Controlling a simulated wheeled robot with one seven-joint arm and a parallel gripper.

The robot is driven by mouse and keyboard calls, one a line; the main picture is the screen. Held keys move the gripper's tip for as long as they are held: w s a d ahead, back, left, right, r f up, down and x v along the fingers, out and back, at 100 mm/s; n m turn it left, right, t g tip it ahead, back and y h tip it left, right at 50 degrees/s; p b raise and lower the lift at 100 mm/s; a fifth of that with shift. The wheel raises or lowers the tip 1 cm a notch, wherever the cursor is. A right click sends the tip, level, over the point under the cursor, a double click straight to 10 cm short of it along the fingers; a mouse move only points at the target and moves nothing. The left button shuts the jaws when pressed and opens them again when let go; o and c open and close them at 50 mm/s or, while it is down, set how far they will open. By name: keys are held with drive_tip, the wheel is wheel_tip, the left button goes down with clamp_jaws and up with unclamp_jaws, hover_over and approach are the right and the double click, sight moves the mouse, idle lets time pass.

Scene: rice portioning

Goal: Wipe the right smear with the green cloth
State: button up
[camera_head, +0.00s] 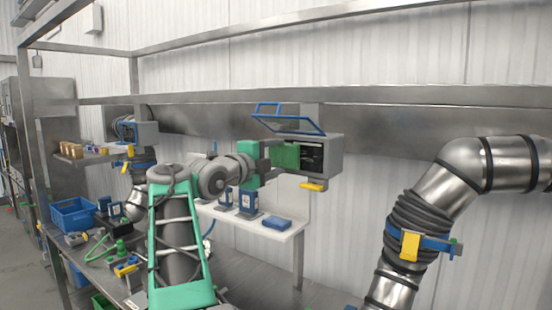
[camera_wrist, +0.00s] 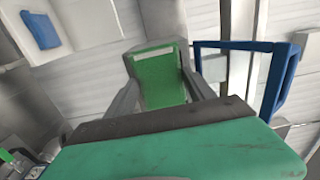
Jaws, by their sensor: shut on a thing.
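My gripper (camera_head: 270,156) is shut on the green cloth (camera_head: 286,156). In the wrist view the green cloth (camera_wrist: 160,82) sits between the two grey fingers. In the head view the cloth is at the open front of a grey box (camera_head: 334,153), beside a dark panel (camera_head: 311,157). The cloth covers the panel's left part; I cannot tell whether it touches. Faint pale marks show on the dark panel, but I cannot clearly make out the right smear.
A blue-framed flap (camera_head: 288,118) stands open above the box; its frame (camera_wrist: 277,82) shows right of the cloth. A yellow latch (camera_head: 313,186) hangs below. A white shelf (camera_head: 262,232) holds blue containers and a blue block (camera_head: 277,222). A large metal pipe (camera_head: 410,215) is at right.

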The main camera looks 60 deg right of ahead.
drive_tip(key=shift+s+d, duration=0.15)
drive_tip(key=shift+d, duration=0.65)
